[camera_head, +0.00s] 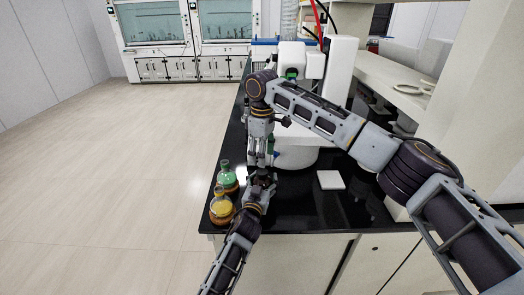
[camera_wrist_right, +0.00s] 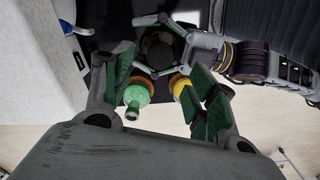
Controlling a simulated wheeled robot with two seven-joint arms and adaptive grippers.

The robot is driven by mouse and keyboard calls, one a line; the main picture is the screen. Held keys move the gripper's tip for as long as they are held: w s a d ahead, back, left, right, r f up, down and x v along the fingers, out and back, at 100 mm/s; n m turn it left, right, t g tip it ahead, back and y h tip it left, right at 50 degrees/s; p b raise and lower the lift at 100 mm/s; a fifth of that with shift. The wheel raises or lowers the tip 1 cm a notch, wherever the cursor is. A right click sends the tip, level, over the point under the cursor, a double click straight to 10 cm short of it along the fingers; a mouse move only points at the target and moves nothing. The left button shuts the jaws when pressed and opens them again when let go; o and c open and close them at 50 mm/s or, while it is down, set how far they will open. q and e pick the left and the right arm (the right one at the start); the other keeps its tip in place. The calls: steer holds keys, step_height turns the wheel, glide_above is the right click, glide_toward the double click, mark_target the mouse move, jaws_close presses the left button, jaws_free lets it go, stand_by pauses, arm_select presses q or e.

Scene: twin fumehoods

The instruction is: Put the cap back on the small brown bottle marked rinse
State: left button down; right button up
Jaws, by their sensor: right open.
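My left gripper (camera_head: 262,184) reaches up from the bottom of the head view to the counter's left part. In the right wrist view its fingers (camera_wrist_right: 150,45) lie on both sides of a dark round thing (camera_wrist_right: 163,50), which looks like the small brown bottle seen from above. Its label cannot be read, and I cannot tell whether a cap sits on it. My right gripper (camera_head: 264,158) points down just above my left gripper. In the wrist view my right gripper (camera_wrist_right: 155,100) has its green-padded fingers wide apart, with nothing held between them. I cannot make out a separate cap.
A green-topped bottle (camera_head: 228,180) and a yellow-topped bottle (camera_head: 221,209) stand at the black counter's (camera_head: 310,215) left edge, close to my left gripper. A white machine (camera_head: 298,150) stands behind. A white flat square (camera_head: 330,180) lies to the right, with bare counter around it.

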mark_target(262, 171)
steer(key=shift+f, duration=3.35)
steer(key=c, duration=1.1)
steer(key=o, duration=1.2)
steer(key=shift+r, duration=0.1)
steer(key=shift+r, duration=5.95)
